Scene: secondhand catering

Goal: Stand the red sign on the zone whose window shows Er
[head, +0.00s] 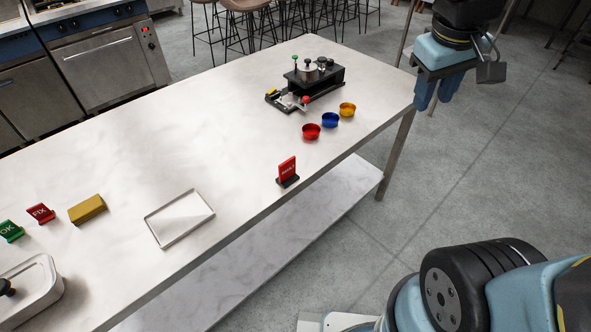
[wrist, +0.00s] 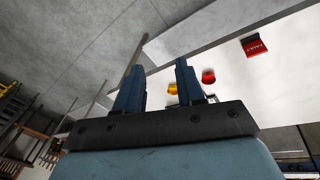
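A red sign (head: 287,167) with white lettering stands upright on a dark base near the table's front edge. It also shows in the wrist view (wrist: 256,47), where its lettering looks like FAULT. A second red sign reading FIX (head: 41,212) stands at the far left, beside a green OK sign (head: 11,230). My gripper (head: 434,102) is up beyond the table's right end, away from both red signs. In the wrist view its two fingers (wrist: 160,64) are apart with nothing between them. I cannot make out any window showing Er, or marked zones.
A black device (head: 328,80) with knobs sits at the table's far right. Red (head: 312,131), blue (head: 331,119) and yellow (head: 347,109) bowls are near it. An empty tray (head: 207,211), a yellow block (head: 87,209) and a lidded pan (head: 45,290) are leftward. The table middle is clear.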

